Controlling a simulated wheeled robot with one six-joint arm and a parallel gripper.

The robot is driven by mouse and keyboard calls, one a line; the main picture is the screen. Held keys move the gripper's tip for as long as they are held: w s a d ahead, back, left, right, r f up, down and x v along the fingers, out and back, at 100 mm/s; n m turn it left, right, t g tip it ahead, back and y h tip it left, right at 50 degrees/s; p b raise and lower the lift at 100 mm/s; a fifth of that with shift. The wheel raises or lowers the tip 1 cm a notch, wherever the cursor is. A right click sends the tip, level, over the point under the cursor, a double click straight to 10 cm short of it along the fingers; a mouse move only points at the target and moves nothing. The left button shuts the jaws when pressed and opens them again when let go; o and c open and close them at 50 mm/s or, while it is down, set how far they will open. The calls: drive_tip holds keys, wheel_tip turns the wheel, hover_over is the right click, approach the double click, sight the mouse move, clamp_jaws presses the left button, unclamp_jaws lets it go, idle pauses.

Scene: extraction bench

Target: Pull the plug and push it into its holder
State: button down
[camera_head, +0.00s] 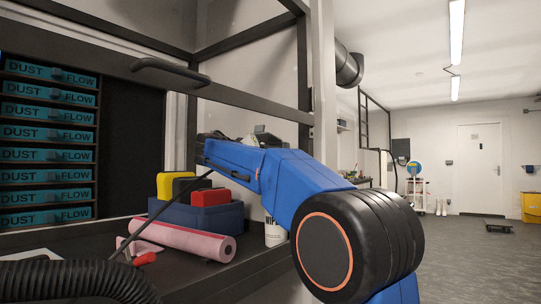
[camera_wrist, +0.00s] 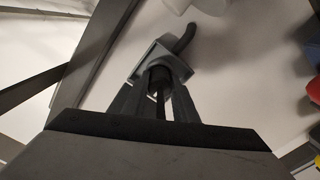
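In the wrist view my gripper (camera_wrist: 160,92) has its two dark fingers on either side of a dark round plug (camera_wrist: 160,78), and they appear to touch its sides. A thin black cable (camera_wrist: 160,106) runs from the plug back between the fingers. Just beyond the plug is a grey square-edged fitting (camera_wrist: 150,54), with a dark curved piece (camera_wrist: 185,36) behind it. The plug's front end is hidden, so I cannot tell how deep it sits. In the head view my blue arm hides most of the gripper, and the cable (camera_head: 170,205) slants down to the bench.
A black hose (camera_head: 75,280) lies in front. A dark frame bar (camera_head: 250,101) crosses above.

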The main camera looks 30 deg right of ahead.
drive_tip(key=shift+v, duration=2.65)
